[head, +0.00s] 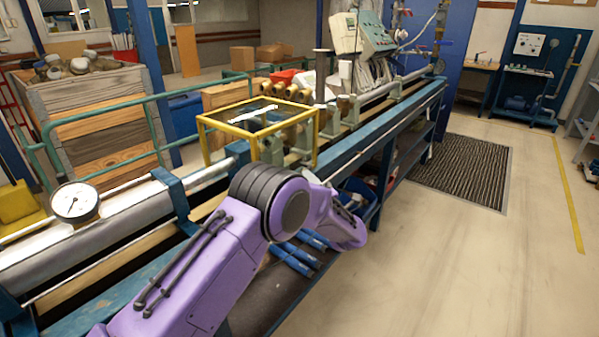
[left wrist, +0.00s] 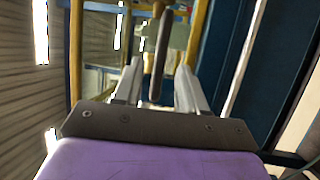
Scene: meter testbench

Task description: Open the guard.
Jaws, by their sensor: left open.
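The guard (head: 258,128) is a yellow-framed box with clear panels standing over fittings on the long blue bench. It looks closed. My left arm reaches across in front of it in the head view, and its gripper is hidden there behind the purple wrist. In the left wrist view my left gripper (left wrist: 158,88) is open, its two pale fingers apart. A dark upright bar (left wrist: 160,55), perhaps the guard's handle, shows between the fingers; I cannot tell whether they touch it. Yellow frame bars (left wrist: 76,45) show beyond. My right gripper is not in view.
A pressure gauge (head: 75,202) sits on a thick pipe at the left. A wooden crate (head: 105,120) and green rails stand behind the bench. A control box (head: 362,33) stands farther along. The floor (head: 440,265) at the right is clear.

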